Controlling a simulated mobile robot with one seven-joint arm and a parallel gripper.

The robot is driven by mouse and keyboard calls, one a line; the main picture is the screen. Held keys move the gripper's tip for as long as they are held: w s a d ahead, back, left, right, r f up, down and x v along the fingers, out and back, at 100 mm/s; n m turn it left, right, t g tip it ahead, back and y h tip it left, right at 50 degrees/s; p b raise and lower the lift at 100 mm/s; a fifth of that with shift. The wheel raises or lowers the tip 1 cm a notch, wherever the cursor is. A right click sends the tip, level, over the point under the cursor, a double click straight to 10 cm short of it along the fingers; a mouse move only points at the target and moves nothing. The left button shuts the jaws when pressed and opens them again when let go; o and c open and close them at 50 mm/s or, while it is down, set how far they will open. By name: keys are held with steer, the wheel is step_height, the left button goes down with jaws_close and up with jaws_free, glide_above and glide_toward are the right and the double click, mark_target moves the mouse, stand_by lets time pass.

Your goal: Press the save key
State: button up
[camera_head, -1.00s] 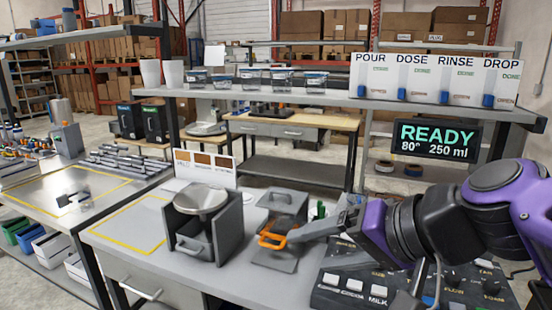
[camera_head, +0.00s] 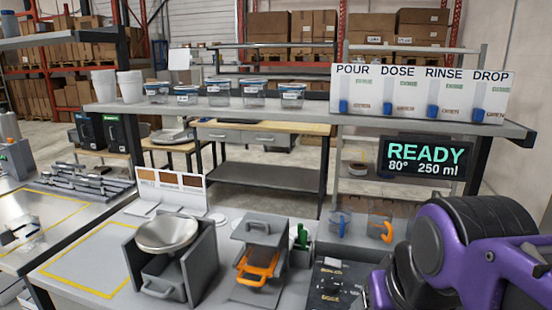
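The dark key panel (camera_head: 325,301) is at the bottom right of the head view, cut off by the lower edge and partly covered by my purple and black arm. A few small keys show on its visible left part. Their labels are too small to read, so I cannot tell which one is the save key. My gripper is out of the picture; only thick arm links show at the lower right.
A READY display (camera_head: 430,158) hangs above the panel. A machine with an orange handle (camera_head: 258,268) and a grey stand with a round metal pan (camera_head: 168,234) stand to the left. Blue and orange hooked items (camera_head: 381,231) stand behind the panel. A yellow-outlined area (camera_head: 88,262) is clear.

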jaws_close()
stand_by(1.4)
